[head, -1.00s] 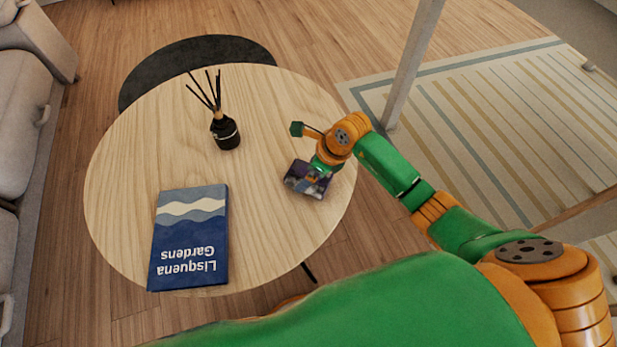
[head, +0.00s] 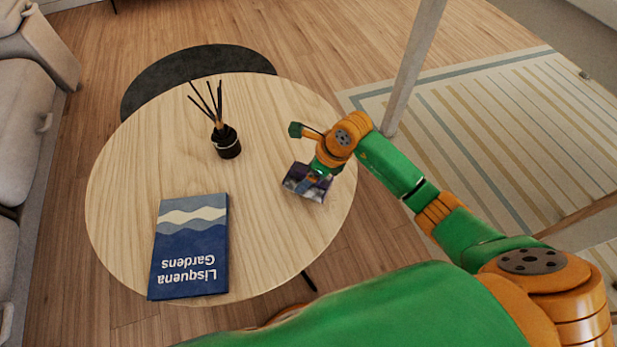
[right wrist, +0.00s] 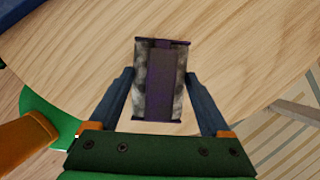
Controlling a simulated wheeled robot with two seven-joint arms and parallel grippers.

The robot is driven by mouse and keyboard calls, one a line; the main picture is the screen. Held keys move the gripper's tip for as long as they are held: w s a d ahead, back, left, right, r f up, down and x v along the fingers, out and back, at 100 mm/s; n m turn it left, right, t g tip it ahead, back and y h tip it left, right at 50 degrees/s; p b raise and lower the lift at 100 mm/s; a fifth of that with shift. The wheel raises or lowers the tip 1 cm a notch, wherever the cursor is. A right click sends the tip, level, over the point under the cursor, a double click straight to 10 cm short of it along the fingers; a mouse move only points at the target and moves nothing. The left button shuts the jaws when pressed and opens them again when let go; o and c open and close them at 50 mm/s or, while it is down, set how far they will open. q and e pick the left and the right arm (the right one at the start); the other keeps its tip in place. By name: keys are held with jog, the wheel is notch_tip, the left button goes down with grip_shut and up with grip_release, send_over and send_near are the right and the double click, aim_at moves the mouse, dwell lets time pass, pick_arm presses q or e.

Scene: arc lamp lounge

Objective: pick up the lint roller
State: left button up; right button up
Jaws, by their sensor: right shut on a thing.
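No lint roller can be made out for certain. My right gripper (head: 318,172) is over the right side of the round table and is shut on a small purple and grey patterned box (head: 298,181). In the right wrist view the box (right wrist: 158,80) sits between the two dark fingers of my right gripper (right wrist: 160,84), one finger at each long side. The gripper hides part of the box in the head view. Whether the box still touches the table is hard to tell. My left gripper is not in view.
The round wooden table (head: 255,215) also bears a black reed diffuser (head: 227,146) near its middle and a blue book (head: 190,248) at front left. A sofa (head: 25,125) stands at left. A pale post (head: 410,70) rises behind my right arm.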

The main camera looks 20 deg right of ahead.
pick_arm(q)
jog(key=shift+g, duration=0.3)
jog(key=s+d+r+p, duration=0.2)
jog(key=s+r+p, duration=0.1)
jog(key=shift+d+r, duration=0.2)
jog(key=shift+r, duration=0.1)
pick_arm(e)
jog(key=s+a+r, duration=0.6)
jog(key=s+r, duration=0.4)
jog(key=s, duration=0.2)
jog(key=shift+s+a, duration=0.2)
jog(key=shift+a, duration=0.15)
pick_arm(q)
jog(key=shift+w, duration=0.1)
